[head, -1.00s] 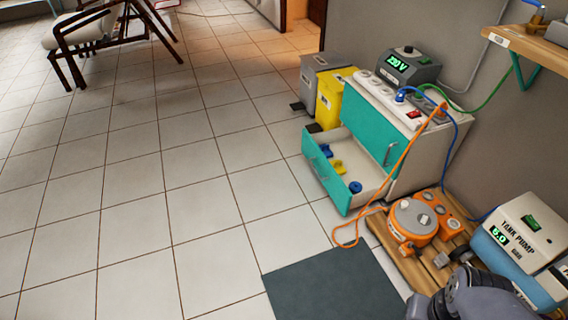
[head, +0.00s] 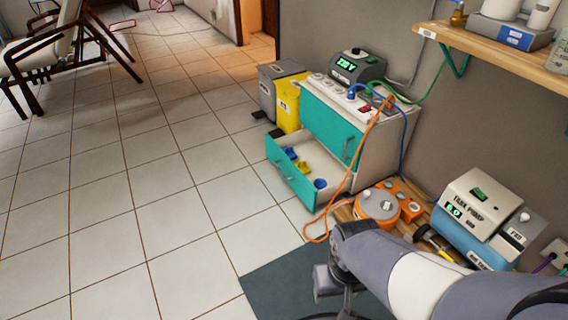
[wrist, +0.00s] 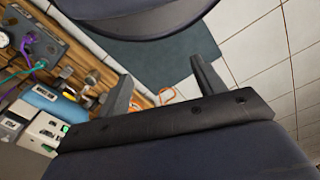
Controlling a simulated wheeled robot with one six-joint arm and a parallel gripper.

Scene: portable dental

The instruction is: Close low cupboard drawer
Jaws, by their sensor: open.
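The low cupboard (head: 362,165) is a white box with teal fronts, standing against the grey wall in the head view. Its low drawer (head: 291,181) is pulled out to the left and holds several small blue and yellow items. A teal door (head: 330,136) above it looks shut. My gripper (wrist: 160,82) shows in the wrist view with its two fingers wide apart and nothing between them. In the head view my arm reaches in at the lower right, in front of the cupboard and apart from the drawer.
An orange device (head: 377,203) sits on a wooden board near the cupboard, with an orange cable looping to the floor. A tank pump (head: 474,213) stands at the right. Yellow (head: 288,106) and grey bins stand behind the drawer.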

